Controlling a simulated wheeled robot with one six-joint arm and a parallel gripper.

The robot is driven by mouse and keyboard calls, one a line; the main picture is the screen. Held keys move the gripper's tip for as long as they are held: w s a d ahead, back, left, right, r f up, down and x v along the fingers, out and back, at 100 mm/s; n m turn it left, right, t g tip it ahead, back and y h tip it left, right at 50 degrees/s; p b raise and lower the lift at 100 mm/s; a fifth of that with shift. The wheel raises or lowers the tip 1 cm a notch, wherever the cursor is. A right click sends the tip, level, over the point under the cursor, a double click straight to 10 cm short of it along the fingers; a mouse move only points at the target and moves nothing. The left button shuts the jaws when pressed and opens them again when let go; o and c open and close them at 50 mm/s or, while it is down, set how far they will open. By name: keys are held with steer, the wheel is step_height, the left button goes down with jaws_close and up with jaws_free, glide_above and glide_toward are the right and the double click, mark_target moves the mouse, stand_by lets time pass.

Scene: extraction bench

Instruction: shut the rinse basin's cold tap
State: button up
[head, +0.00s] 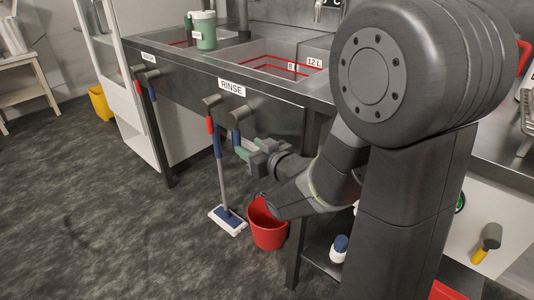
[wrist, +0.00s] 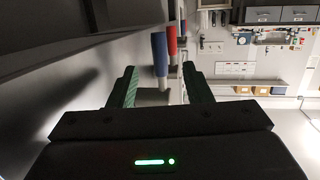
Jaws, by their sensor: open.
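The rinse basin (head: 268,62) is set in the metal bench, above a RINSE label (head: 231,87). Under the label are two grey taps with hanging levers, one red (head: 209,125) on the left and one blue (head: 236,138) on the right. The blue cold lever hangs down just beside my gripper (head: 243,149). In the wrist view the blue lever (wrist: 159,47) shows between the open fingers (wrist: 158,88), near their tips, with the red lever (wrist: 171,40) behind it. The gripper is open; I cannot tell if it touches the lever.
A mop (head: 228,217) stands under the taps, beside a red bucket (head: 267,227) on the floor. A second pair of red and blue levers (head: 152,93) hangs farther left on the bench. A green-and-white jug (head: 204,32) stands on the bench.

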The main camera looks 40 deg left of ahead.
mark_target(239, 141)
steer(key=p+v, duration=0.1)
steer(key=v, duration=0.7)
steer(key=shift+a, duration=0.1)
steer(key=b+x, duration=0.2)
steer(key=x, duration=1.1)
steer(key=shift+a+f+b, duration=0.15)
steer(key=shift+a+b, duration=0.1)
steer(key=shift+b, duration=0.05)
